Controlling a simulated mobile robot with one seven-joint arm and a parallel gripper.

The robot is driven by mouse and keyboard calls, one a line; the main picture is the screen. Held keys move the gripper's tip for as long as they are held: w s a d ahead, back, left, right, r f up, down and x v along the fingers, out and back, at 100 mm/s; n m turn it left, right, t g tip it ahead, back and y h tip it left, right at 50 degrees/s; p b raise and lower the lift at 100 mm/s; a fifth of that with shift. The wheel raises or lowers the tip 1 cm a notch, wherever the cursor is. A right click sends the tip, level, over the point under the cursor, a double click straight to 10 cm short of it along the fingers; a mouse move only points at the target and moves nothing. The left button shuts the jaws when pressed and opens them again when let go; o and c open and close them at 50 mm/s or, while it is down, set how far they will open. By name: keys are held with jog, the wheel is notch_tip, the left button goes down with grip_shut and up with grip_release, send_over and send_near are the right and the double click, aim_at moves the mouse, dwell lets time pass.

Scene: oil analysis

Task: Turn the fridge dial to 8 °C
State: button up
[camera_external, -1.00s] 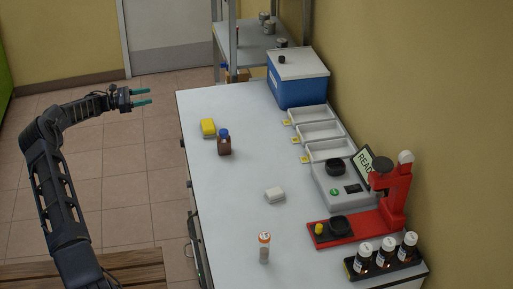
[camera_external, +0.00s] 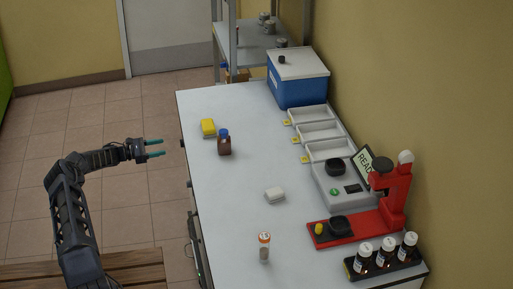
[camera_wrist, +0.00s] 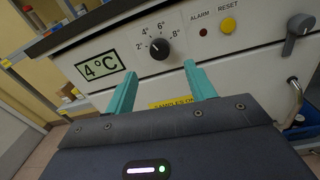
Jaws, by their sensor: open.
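The fridge dial (camera_wrist: 159,49) is a black round knob on the white fridge front in the wrist view. The marks 2°, 4°, 6° and 8° are printed around its left and upper side. A display (camera_wrist: 101,66) left of it reads 4 °C. The knob's white pointer line is too small to read surely. My gripper (camera_wrist: 157,75) is open and empty, its two teal fingers pointing at the panel just below the dial. In the external view my gripper (camera_external: 156,148) is left of the bench, and the dial is hidden there.
The panel also has a red alarm lamp (camera_wrist: 203,33), a yellow reset button (camera_wrist: 228,25) and a grey latch handle (camera_wrist: 298,24). A yellow label (camera_wrist: 172,104) lies behind the fingers. The bench top (camera_external: 235,185) holds bottles and instruments. Floor left of it is clear.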

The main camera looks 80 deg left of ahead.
aim_at(179, 143)
jog(key=w, duration=0.8)
jog(key=shift+w+a, duration=0.15)
jog(key=shift+a, duration=0.05)
jog(key=c, duration=1)
